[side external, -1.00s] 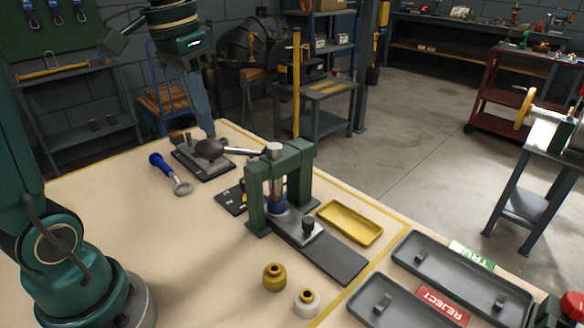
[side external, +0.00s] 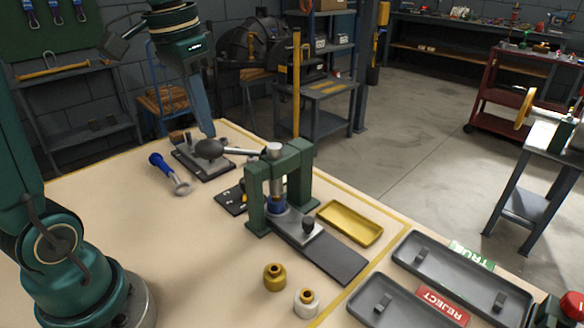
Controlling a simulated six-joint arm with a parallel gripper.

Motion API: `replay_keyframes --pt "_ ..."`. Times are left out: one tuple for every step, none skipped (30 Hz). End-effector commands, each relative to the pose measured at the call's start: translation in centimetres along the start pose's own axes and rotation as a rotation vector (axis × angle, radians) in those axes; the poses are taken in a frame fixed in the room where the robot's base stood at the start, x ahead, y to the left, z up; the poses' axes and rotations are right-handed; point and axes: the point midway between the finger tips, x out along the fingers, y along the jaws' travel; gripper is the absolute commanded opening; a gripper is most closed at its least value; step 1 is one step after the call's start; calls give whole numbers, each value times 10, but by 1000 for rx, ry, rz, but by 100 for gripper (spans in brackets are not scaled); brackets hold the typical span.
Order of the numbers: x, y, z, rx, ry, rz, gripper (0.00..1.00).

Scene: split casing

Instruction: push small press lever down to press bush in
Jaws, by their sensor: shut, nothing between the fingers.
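The small green press (side external: 280,185) stands on the table. Its lever (side external: 240,151) runs out to the left and ends in a dark round knob (side external: 209,149). The lever lies roughly level. The press ram (side external: 275,187) reaches down to a blue part (side external: 277,205), which sits under it on the press slide; the bush itself is hard to make out there. My gripper (side external: 209,134) is shut and empty, with its tips just above the lever knob; I cannot tell whether they touch it.
A blue-handled tool (side external: 168,173) and a dark fixture plate (side external: 203,165) lie left of the press. A yellow tray (side external: 350,222) is to its right. Brass (side external: 274,277) and white (side external: 306,302) bushes stand in front. Grey trays (side external: 460,275) lie at the right.

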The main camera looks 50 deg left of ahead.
Motion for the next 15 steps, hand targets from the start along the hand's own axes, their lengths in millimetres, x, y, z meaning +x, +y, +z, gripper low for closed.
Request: replay_keyframes --pt "2 0 0 0 -1 0 0" --pt "2 0 1 0 -1 0 0" --pt "4 0 1 0 0 0 0" --pt "4 0 1 0 0 0 0" --pt "5 0 1 0 0 0 0" --pt "6 0 1 0 0 0 0" --pt "7 0 1 0 -1 0 0" --pt "8 0 2 0 -1 0 0" --pt "9 0 2 0 0 0 0" --pt "10 0 2 0 0 0 0" --pt "11 0 2 0 0 0 0" --pt "12 0 2 0 0 0 0" --pt "13 0 2 0 -1 0 0" --pt "12 0 2 0 0 0 0" --pt "12 0 2 0 0 0 0"
